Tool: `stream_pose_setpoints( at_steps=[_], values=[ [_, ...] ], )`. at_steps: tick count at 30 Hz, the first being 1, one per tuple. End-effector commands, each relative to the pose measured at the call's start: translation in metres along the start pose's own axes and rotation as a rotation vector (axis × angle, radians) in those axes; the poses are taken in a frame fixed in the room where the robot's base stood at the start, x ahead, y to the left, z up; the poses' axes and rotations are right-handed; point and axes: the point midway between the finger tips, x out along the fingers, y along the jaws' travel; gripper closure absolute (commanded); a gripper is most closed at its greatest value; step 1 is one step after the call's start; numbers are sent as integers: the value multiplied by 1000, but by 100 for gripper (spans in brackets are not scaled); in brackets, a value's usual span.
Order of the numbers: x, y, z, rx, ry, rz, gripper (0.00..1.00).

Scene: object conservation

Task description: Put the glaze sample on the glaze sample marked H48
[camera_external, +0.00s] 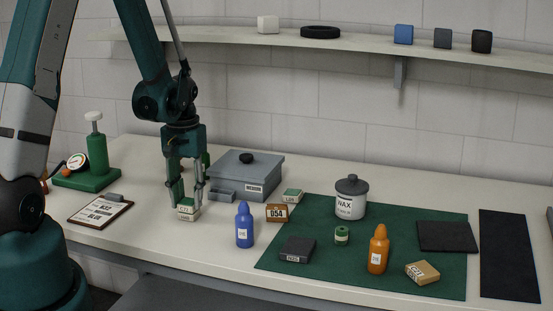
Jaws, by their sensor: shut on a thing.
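My gripper (186,201) points down at the left-middle of the table and is shut on a small pale glaze sample with a green top (187,205). A second pale layer shows just below it. I cannot tell whether this is a separate sample under it or part of the same block. The labels there are too small to read surely. I cannot read H48 on any sample.
A grey box (250,172) stands behind right of my gripper. A blue bottle (244,228) and a brown block marked 054 (277,213) are to the right. A clipboard (101,210) lies left. The green mat (330,273) holds a WAX jar (351,202) and other items.

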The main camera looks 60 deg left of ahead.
Motion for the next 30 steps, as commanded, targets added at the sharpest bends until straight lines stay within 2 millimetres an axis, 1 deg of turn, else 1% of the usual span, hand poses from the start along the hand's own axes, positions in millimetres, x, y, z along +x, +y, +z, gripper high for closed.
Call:
stream_pose_setpoints(
  at_steps=[1, 2, 3, 5, 20, 26, 30],
  values=[
    [2, 0, 0, 0, 0, 0, 83],
    [2, 0, 0, 0, 0, 0, 67],
    [1, 0, 0, 0, 0, 0, 62],
    [1, 0, 0, 0, 0, 0, 55],
    [-2, 0, 0, 0, 0, 0, 55],
    [-11, 0, 0, 0, 0, 0, 55],
    [-22, 0, 0, 0, 0, 0, 55]
  ],
)
